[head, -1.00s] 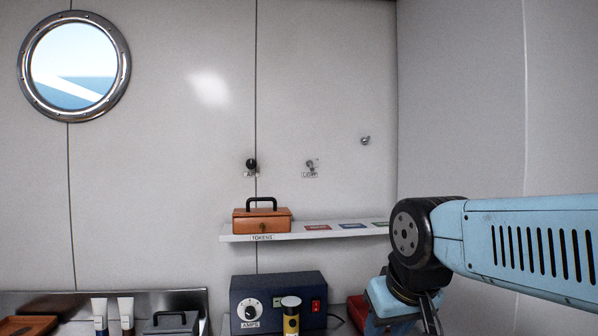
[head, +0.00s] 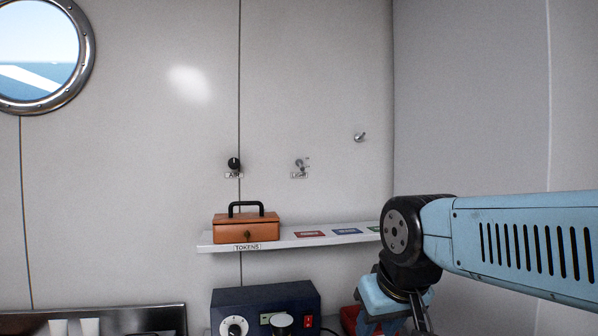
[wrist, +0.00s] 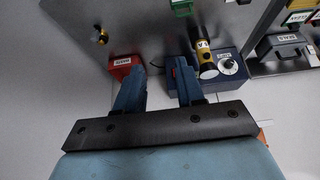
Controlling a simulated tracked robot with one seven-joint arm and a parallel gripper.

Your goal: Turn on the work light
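The work light switch (head: 299,165) is a small metal toggle above a LIGHT label on the back wall, over the shelf. Its lever position is too small to tell. My gripper (wrist: 158,68) is open in the wrist view, with nothing between its blue fingers. In the head view its lower end hangs at the bottom right, partly cut off, below and to the right of the switch and well apart from it.
An AIR knob (head: 234,163) is left of the switch, and a small metal hook (head: 360,137) is to its right. A shelf (head: 340,238) with an orange toolbox (head: 246,229) juts out below. A dark blue AMPS box (head: 265,297) stands lower. The wall around the switch is clear.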

